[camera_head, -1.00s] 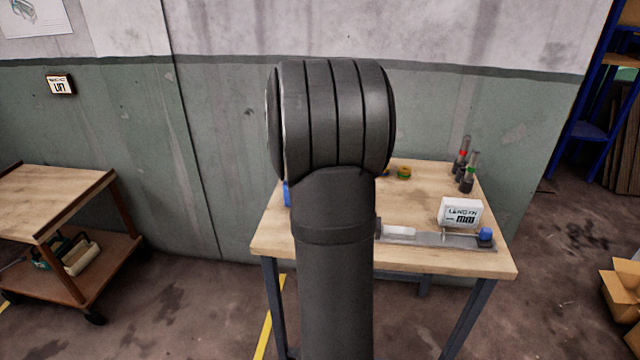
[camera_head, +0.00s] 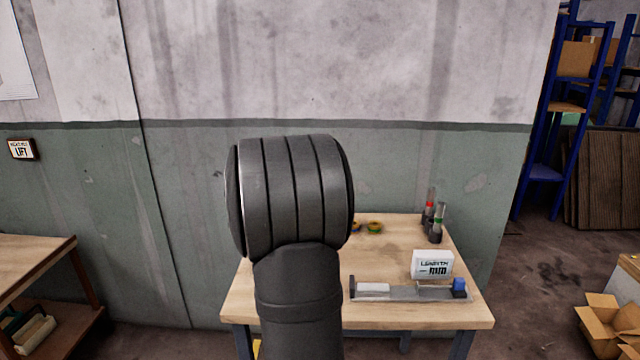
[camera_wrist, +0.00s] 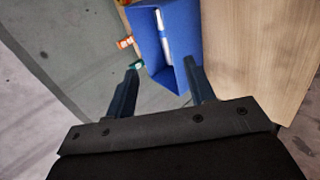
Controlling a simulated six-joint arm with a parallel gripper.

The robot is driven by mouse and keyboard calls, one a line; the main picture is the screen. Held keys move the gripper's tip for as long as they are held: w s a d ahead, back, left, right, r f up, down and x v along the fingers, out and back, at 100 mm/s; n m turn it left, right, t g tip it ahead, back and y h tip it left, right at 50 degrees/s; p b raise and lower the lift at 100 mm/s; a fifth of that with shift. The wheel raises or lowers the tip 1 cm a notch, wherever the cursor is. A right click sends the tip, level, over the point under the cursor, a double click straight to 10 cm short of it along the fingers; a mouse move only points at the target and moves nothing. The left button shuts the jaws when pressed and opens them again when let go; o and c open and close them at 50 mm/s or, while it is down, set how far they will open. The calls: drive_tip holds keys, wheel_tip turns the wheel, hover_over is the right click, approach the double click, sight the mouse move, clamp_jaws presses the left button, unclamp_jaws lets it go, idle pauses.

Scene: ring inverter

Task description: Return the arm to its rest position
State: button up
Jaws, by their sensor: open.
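My gripper (camera_wrist: 166,92) shows in the wrist view with its two dark fingers spread apart and nothing between them. Beyond the fingertips is a blue open container (camera_wrist: 184,20) with a white stick-like item inside, beside the wooden tabletop (camera_wrist: 255,50). In the head view my own dark arm stands in front of the wooden table (camera_head: 400,318) and hides its left part; the gripper itself is not visible there.
A wooden cart (camera_head: 35,265) stands at left, blue shelving (camera_head: 550,150) at right. A wall is behind.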

drive_tip(key=x, duration=0.3)
drive_tip(key=f+x, duration=0.1)
drive_tip(key=x, duration=0.2)
drive_tip(key=s+x, duration=0.1)
drive_tip(key=x, duration=0.3)
drive_tip(key=shift+f, duration=0.3)
drive_tip(key=shift+r, duration=0.1)
drive_tip(key=w+r+v, duration=0.1)
drive_tip(key=v, duration=1)
drive_tip(key=shift+s+r, duration=0.15)
drive_tip(key=shift+r, duration=0.4)
drive_tip(key=shift+f, duration=0.1)
drive_tip(key=x, duration=0.4)
drive_tip(key=f+x, duration=0.1)
drive_tip(key=x, duration=0.3)
drive_tip(key=s+x, duration=0.1)
drive_tip(key=x, duration=0.2)
drive_tip(key=shift+w+f, duration=0.2)
drive_tip(key=shift+f, duration=0.35)
idle(0.9)
idle(1.1)
